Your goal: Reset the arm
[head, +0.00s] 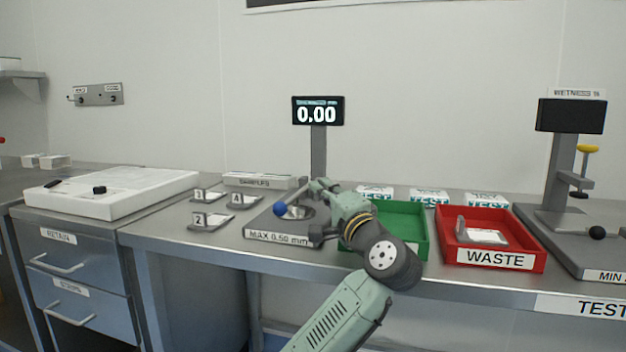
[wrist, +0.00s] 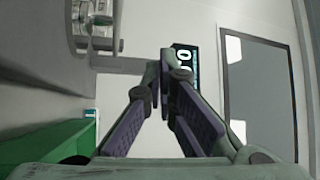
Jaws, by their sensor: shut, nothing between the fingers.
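My gripper (wrist: 165,65) is shut and empty in the wrist view, its two fingertips together. In the head view my arm reaches up from the bottom and bends left, with the gripper end low over the gauge labelled MAX 0.50 mm (head: 277,238). The arm and gripper hide part of the gauge. The gauge has a lever with a blue ball (head: 280,209) and a display (head: 318,111) reading 0.00. Whether the gripper touches the gauge I cannot tell.
A green tray (head: 414,245) sits right of the gauge, partly behind my arm. A red WASTE tray (head: 495,260) holds a small pale piece (head: 482,236). Numbered holders (head: 209,221) stand left. A second tester (head: 560,160) stands far right.

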